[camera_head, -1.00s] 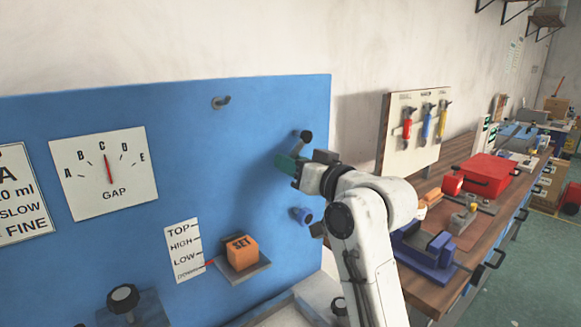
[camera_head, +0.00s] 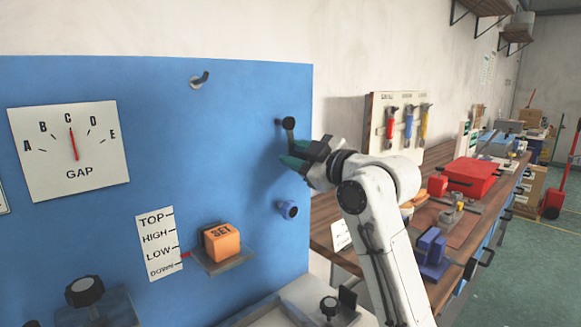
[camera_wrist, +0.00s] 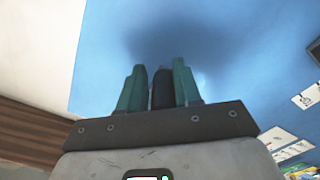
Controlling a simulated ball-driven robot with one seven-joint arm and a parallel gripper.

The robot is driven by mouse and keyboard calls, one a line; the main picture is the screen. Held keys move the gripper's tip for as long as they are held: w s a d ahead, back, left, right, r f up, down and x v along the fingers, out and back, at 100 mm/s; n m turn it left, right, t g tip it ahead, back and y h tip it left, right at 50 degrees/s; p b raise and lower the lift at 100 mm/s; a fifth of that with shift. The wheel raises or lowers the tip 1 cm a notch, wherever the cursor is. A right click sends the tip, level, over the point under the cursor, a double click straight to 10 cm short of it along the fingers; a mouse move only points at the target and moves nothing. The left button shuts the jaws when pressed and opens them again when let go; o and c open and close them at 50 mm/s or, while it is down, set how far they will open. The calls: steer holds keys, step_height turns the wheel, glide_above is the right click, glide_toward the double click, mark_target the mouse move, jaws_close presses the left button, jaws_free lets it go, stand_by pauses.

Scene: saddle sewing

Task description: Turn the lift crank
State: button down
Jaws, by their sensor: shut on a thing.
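The lift crank (camera_head: 288,124) sits on the blue panel, its black end showing above my gripper and its arm running down to it. My gripper (camera_head: 291,153) has teal fingers shut on a dark cylindrical crank handle (camera_wrist: 161,88), seen between the fingers in the wrist view. The fingers hide part of the crank. The lift shelf (camera_head: 225,262) carries an orange SET block (camera_head: 221,242). Its red pointer (camera_head: 186,255) stands between the LOW and DOWN marks of the level scale (camera_head: 159,243).
A metal peg (camera_head: 200,79) sticks out above. The GAP dial (camera_head: 75,172) is at left, with a black knob (camera_head: 85,290) below. A wooden bench (camera_head: 345,237) with tools stands at right.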

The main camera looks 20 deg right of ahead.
steer(key=n, duration=0.1)
steer(key=n+b, duration=0.1)
steer(key=d+n, duration=0.1)
steer(key=shift+w+f+b, duration=0.1)
steer(key=shift+w+b, duration=0.15)
steer(key=shift+b, duration=0.15)
steer(key=shift+w+d+r+n+b, duration=0.2)
steer(key=shift+d+r+n+b, duration=0.55)
steer(key=shift+n, duration=1.15)
steer(key=shift+w+d+r+n+b, duration=0.2)
steer(key=shift+d+r+n+b, duration=0.5)
steer(key=shift+n, duration=1.2)
steer(key=shift+w+d+r+n+b, duration=0.2)
steer(key=shift+d+r+n+b, duration=0.5)
steer(key=shift+n, duration=1.2)
steer(key=shift+a+r+p, duration=0.15)
steer(key=shift+r+p, duration=0.1)
steer(key=shift+p, duration=0.1)
steer(key=c, duration=1.1)
jaws_free()
steer(key=shift+o, duration=0.7)
steer(key=shift+r, duration=0.15)
steer(key=shift+s, duration=0.1)
